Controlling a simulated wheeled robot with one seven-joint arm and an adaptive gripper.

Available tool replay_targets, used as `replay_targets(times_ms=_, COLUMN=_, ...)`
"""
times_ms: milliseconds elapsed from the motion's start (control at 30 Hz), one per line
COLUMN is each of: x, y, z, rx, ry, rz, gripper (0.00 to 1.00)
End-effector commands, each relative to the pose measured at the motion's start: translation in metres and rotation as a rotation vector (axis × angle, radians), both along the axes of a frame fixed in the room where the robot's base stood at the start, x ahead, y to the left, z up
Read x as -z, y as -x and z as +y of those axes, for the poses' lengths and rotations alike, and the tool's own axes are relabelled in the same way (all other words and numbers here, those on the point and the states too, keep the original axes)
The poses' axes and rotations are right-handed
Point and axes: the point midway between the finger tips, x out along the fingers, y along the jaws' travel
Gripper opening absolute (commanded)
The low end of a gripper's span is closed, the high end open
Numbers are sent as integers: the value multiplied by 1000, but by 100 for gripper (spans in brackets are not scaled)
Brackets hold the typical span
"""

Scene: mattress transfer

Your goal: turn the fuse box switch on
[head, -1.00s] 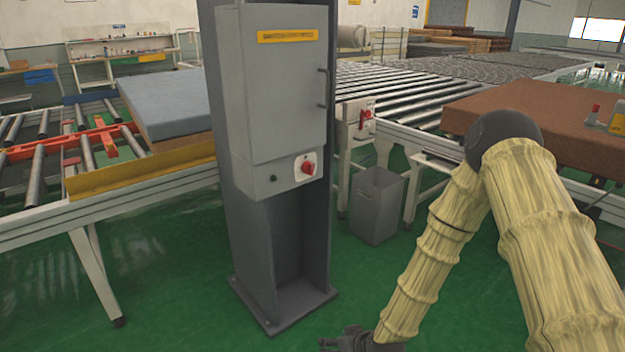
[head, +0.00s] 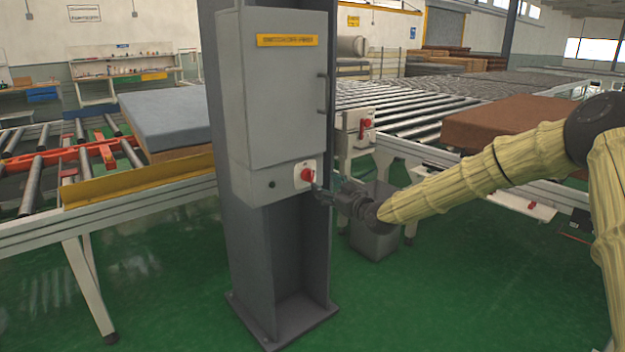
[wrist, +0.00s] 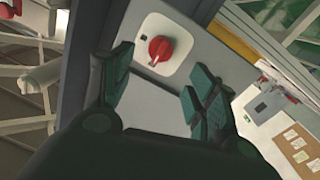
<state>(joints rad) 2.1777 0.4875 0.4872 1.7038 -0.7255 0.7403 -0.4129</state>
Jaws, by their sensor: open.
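The grey fuse box (head: 282,90) is mounted on a dark grey column, its door closed. Its red rotary switch (head: 307,174) sits on a white plate at the lower right of the box's front. The switch also shows in the wrist view (wrist: 160,48), with its grip tilted in that turned picture. My gripper (head: 320,192) is just to the right of and below the switch in the head view. In the wrist view my gripper (wrist: 160,85) has its fingers spread and empty, with the switch ahead between and beyond the tips. Any contact with the switch is not visible.
A second red switch (head: 366,124) on a white box stands behind, by the roller conveyor (head: 400,103). A grey bin (head: 375,238) is behind my gripper. The column's base plate (head: 300,325) stands on open green floor. A blue-grey mattress (head: 165,115) lies at the left.

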Motion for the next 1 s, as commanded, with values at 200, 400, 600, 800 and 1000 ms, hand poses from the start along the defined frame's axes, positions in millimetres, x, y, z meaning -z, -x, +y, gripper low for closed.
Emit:
replay_targets(times_ms=200, x=0, y=-32, z=19, rx=0, ry=-1, rz=0, gripper=58)
replay_targets(times_ms=400, x=0, y=-56, z=32, rx=0, ry=-1, rz=0, gripper=58)
replay_targets(times_ms=600, x=1, y=-69, z=39, rx=0, ry=-1, rz=3, gripper=58)
replay_targets(times_ms=800, x=0, y=-72, z=41, rx=1, ry=-2, rz=1, gripper=58)
replay_targets(times_ms=1000, x=0, y=-72, z=41, rx=0, ry=-1, rz=2, gripper=51)
